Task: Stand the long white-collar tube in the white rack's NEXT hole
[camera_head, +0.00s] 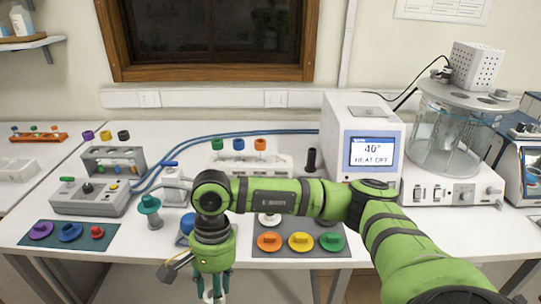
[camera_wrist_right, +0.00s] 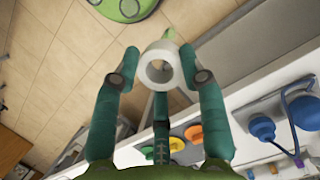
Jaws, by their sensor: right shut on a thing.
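My right gripper (camera_head: 213,285) hangs down in front of the table's front edge in the head view. In the right wrist view its teal fingers (camera_wrist_right: 164,76) are shut on the white-collar tube (camera_wrist_right: 150,57), seen end-on as a white ring with a dark opening. The tube's lower length is mostly hidden in both views. A low white rack (camera_head: 272,168) stands at the back middle of the table, with green, blue and orange caps along it. My right arm hides its lower front, and I cannot make out its holes. My left gripper is not in view.
A grey mat (camera_head: 262,251) with orange, yellow and green discs lies near the front edge. A dark mat (camera_head: 50,233) with coloured knobs lies left. A heater box (camera_head: 362,142) and a glass bath (camera_head: 450,130) stand right. A teal-topped stand (camera_head: 149,206) is close left of my arm.

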